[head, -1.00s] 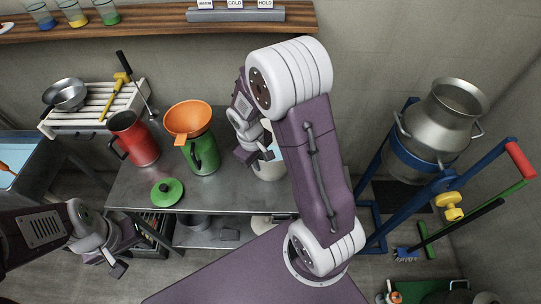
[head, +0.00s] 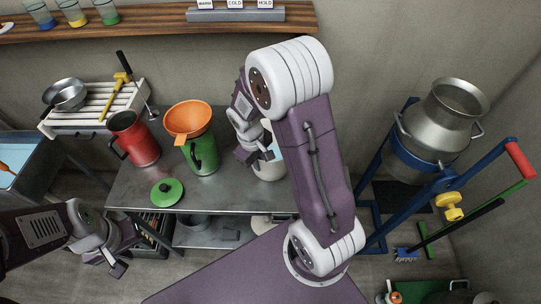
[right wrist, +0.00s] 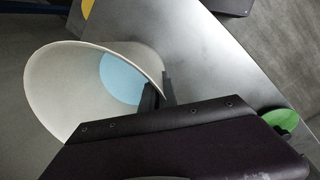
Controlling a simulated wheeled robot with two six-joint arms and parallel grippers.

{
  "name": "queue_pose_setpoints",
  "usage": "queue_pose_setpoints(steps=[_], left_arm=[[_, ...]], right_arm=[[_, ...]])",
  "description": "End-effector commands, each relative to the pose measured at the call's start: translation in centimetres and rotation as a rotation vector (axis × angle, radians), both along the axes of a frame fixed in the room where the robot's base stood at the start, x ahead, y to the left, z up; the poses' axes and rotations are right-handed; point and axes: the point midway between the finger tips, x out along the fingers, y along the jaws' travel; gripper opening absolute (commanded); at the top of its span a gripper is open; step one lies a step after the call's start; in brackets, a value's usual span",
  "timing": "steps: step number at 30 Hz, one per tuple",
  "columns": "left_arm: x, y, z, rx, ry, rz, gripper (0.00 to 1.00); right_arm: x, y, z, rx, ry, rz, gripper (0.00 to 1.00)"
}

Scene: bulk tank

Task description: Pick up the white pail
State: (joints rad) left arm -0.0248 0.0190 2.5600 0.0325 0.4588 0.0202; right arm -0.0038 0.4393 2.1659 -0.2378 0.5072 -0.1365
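The white pail (right wrist: 60,85) lies open-mouthed across the left of the right wrist view, with a pale blue patch showing inside. In the head view the white pail (head: 270,168) is at the right end of the metal bench, partly hidden by my right arm. My right gripper (right wrist: 160,92) has one dark finger inside the pail and one outside, close together with the rim wall between them. It also shows at the pail's left side in the head view (head: 256,156). My left gripper (head: 127,256) is open and empty, low at the left, in front of the bench.
On the metal bench (head: 225,187) stand a red jug (head: 136,140), a green jug (head: 203,155) with an orange funnel (head: 188,117), and a green lid (head: 166,192). A milk can (head: 437,125) sits in a blue frame at right. A slatted rack (head: 90,118) is at left.

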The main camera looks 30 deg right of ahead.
Motion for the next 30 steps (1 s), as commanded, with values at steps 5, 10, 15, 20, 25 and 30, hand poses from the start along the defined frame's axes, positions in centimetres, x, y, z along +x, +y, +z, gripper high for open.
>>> queue_pose_setpoints(steps=[5, 10, 15, 20, 25, 30], left_arm=[[0.0, 0.0, 0.0, 0.0, 0.0, 0.0, 0.36], [0.0, 0.0, 0.0, 0.0, 0.0, 0.0, 0.36], [0.0, 0.0, 0.1, 0.0, 0.0, 0.0, 0.36], [0.0, 0.0, 0.3, 0.0, 0.0, 0.0, 0.36], [0.0, 0.0, 0.6, 0.0, 0.0, 0.0, 0.36], [0.0, 0.0, 0.5, 0.0, 0.0, 0.0, 0.36]], right_arm=[[0.1, 0.0, 0.1, 0.0, -0.003, 0.001, 0.0], [0.1, 0.0, 0.1, 0.0, -0.003, 0.0, 0.0], [0.1, 0.0, 0.6, -0.001, -0.004, 0.0, 0.0], [0.1, 0.0, 1.7, -0.001, -0.004, 0.0, 0.0], [0.2, 0.0, 3.7, 0.0, -0.006, 0.0, 0.0], [-1.3, 0.5, 5.1, -0.001, -0.004, 0.002, 0.0]])
